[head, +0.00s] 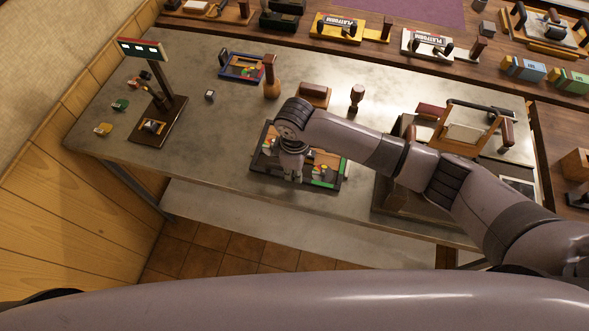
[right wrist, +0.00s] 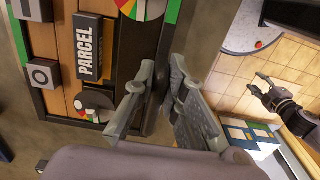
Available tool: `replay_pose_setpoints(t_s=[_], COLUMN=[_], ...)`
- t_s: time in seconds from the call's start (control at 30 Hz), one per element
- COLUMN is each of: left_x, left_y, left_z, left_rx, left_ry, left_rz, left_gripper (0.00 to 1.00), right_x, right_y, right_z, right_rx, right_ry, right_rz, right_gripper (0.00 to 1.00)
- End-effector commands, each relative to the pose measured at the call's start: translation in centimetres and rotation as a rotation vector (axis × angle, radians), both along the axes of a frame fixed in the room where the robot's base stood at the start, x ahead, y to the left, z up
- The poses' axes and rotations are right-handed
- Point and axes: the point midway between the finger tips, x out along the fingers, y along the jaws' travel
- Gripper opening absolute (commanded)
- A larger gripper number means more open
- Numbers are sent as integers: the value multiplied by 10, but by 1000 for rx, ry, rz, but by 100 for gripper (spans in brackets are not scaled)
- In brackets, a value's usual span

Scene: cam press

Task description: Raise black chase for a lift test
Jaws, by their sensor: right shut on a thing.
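The black chase (head: 318,185) is a dark rectangular frame with wooden filler, small blocks and green edge strips. It shows near the front edge of the grey table (head: 205,140) in the head view. My right gripper (head: 291,174) reaches down over its near side. In the right wrist view, my right gripper (right wrist: 157,88) is shut on the black rim (right wrist: 147,52) of the chase. Inside it are a black PARCEL block (right wrist: 88,47), a block with a ring mark (right wrist: 43,74) and coloured dials. I cannot tell whether the chase is clear of the table. My left gripper (right wrist: 265,86) hangs open and empty over the tiled floor.
A blue chase (head: 242,67), a wooden-handled tool (head: 271,78) and a brown block (head: 314,94) lie behind. A lamp-like stand (head: 158,120) stands left, a wooden press (head: 455,133) right.

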Motion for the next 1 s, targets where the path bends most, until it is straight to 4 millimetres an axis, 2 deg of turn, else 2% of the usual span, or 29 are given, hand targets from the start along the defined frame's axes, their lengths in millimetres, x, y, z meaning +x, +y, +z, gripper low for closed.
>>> replay_pose_setpoints(t_s=[0.07, 0.1, 0.43, 0.77, 0.87, 1.0], left_x=[0, 0, 0, -1, -1, 0], left_y=[0, 0, 0, 2, 2, 1], left_z=[-1, -1, -1, -1, -1, -1], left_rx=[0, 0, 0, 2, 2, 1], left_ry=[0, 0, -1, 1, 1, 1], left_rz=[0, 0, 0, 0, 0, 0], left_gripper=[40, 40, 40, 40, 40, 40], right_x=[-3, -3, -3, -4, -3, -2], right_y=[-2, -2, -1, -1, -1, 0], right_z=[-6, -7, -5, -4, 6, 32], right_rx=[-4, -3, -1, -2, 0, 1], right_ry=[9, 9, 8, 10, 7, 3], right_rz=[-4, -4, -2, -2, -2, 0], right_gripper=[0, 13, 35, 35, 35, 35])
